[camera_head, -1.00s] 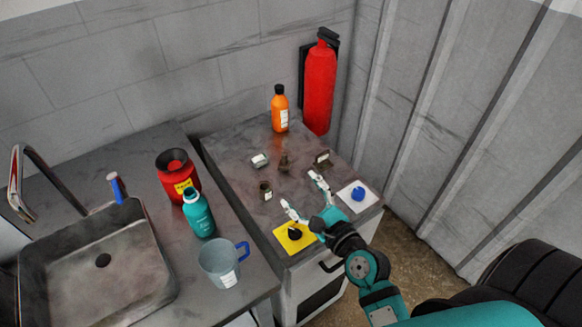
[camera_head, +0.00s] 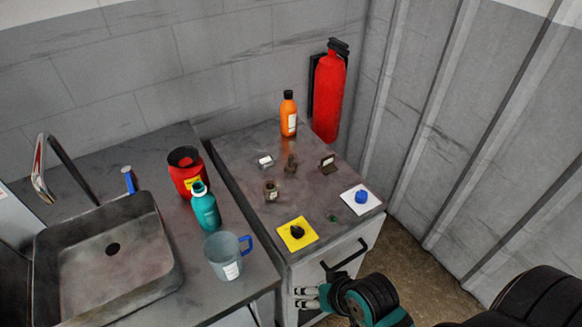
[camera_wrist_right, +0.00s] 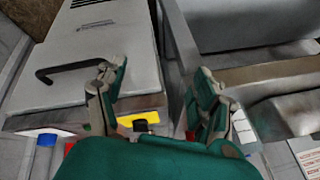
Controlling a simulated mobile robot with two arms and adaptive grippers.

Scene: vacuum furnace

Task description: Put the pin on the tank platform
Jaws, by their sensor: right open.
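Several small parts stand on the grey cabinet top: a pale block (camera_head: 265,161), a dark brown upright part (camera_head: 291,163), a brownish bracket-like part (camera_head: 327,164), a small jar-like part (camera_head: 271,191) and a tiny green piece (camera_head: 333,217). I cannot tell which is the pin or the tank platform. My right gripper (camera_head: 304,298) is low in front of the cabinet, below the yellow pad. In the right wrist view my right gripper (camera_wrist_right: 160,92) has its fingers wide apart with nothing between them. My left gripper is not in view.
A yellow pad with a black knob (camera_head: 297,232) and a white pad with a blue knob (camera_head: 361,197) lie near the cabinet's front edge. An orange bottle (camera_head: 288,115) and red extinguisher (camera_head: 328,95) are behind. A mug (camera_head: 223,257) stands left, beside the sink. The cabinet handle (camera_wrist_right: 72,72) juts out.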

